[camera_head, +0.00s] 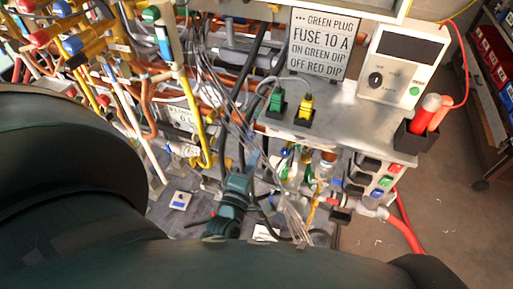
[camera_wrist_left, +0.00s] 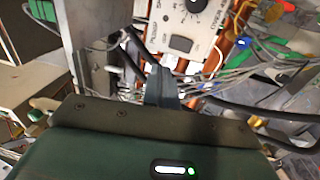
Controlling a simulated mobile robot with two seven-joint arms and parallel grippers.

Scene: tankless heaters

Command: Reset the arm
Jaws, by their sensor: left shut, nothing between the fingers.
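My left gripper (camera_wrist_left: 160,74) shows in the left wrist view, at the middle. Its grey fingers are together, with nothing between them. They point toward a white panel with a dark knob (camera_wrist_left: 195,5), and a black cable passes close by them. I cannot tell whether the cable touches the fingers. In the head view, large dark green arm parts of mine fill the left and bottom and hide much of the lower bench. I cannot make out the fingertips clearly there. My right gripper is not in view.
A sign about a green plug and fuse (camera_head: 325,42) stands behind a metal shelf (camera_head: 345,118). Pipes and loose wires crowd the left. Floor shows at right.

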